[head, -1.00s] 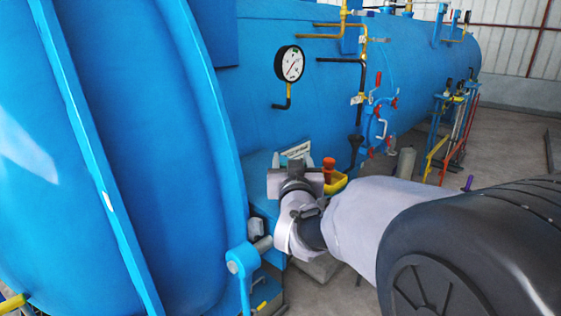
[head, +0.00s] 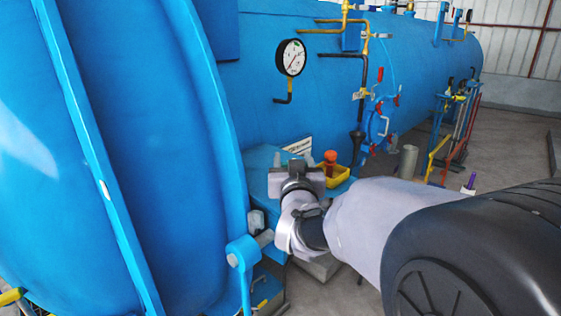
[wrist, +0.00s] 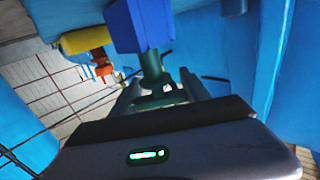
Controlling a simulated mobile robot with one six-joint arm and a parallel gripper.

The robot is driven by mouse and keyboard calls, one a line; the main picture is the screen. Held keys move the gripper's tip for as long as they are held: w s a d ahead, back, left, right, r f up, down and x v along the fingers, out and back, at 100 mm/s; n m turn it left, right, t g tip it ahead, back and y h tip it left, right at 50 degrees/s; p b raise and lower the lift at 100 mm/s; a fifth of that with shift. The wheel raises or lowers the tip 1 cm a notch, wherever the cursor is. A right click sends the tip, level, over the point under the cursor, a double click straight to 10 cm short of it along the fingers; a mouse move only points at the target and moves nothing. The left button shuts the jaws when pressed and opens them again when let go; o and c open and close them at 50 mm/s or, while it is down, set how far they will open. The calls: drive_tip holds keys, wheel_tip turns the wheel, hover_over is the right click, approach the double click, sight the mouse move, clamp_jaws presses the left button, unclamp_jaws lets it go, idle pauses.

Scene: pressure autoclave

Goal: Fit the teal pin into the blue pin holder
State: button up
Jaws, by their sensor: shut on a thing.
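In the wrist view, my gripper (wrist: 158,82) is shut on the teal pin (wrist: 152,66), a dark teal cylinder between its fingers. The pin's far end meets or overlaps the blue pin holder (wrist: 138,26), a blue block just beyond the fingertips. I cannot tell whether the pin is inside the holder or only against it. In the head view, my gripper (head: 297,178) is beside the blue vessel's side; its body hides the pin, the fingertips and the blue holder.
A yellow holder (head: 336,177) with an orange pin (head: 330,158) stands close to the right of my gripper. A purple pin (head: 471,180) shows behind my arm. The large blue vessel (head: 265,95) with a gauge (head: 291,57) and pipes walls off the left and back.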

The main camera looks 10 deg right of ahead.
drive_tip(key=shift+f+b, duration=1.05)
drive_tip(key=shift+b, duration=0.1)
drive_tip(key=o, duration=1.5)
drive_tip(key=shift+o, duration=0.2)
drive_tip(key=s+a+b, duration=0.2)
drive_tip(key=s, duration=1.5)
drive_tip(key=shift+s+a, duration=0.15)
drive_tip(key=shift+a, duration=0.2)
